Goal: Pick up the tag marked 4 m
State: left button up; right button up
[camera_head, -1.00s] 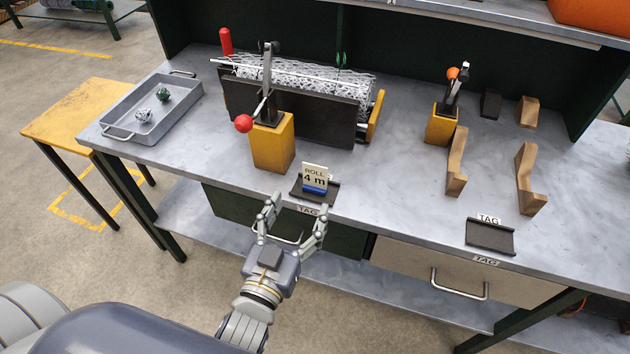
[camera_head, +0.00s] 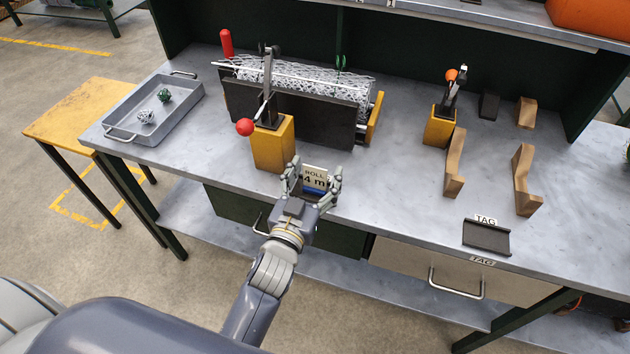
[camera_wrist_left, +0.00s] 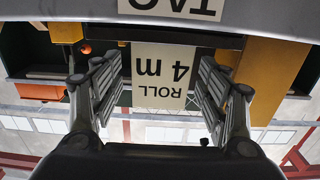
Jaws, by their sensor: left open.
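The tag marked ROLL 4 m (camera_head: 315,178) is a cream card with a blue base, standing upright at the front edge of the bench. In the left wrist view the tag (camera_wrist_left: 163,77) shows upside down, between the two fingers. My left gripper (camera_head: 312,180) is open, with one finger on each side of the tag. A small gap shows between the tag and each finger in the wrist view (camera_wrist_left: 160,95). The dark holder under the tag is mostly hidden by the gripper. My right gripper is not in view.
A yellow post (camera_head: 272,148) with a red-knobbed lever stands just behind the tag. A mesh roll machine (camera_head: 300,112) is behind it. A grey tray (camera_head: 178,124) is at the left. An empty dark tag holder (camera_head: 486,238) lies at the right. The bench between is clear.

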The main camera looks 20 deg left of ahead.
pick_arm(q)
jog(key=c, duration=1)
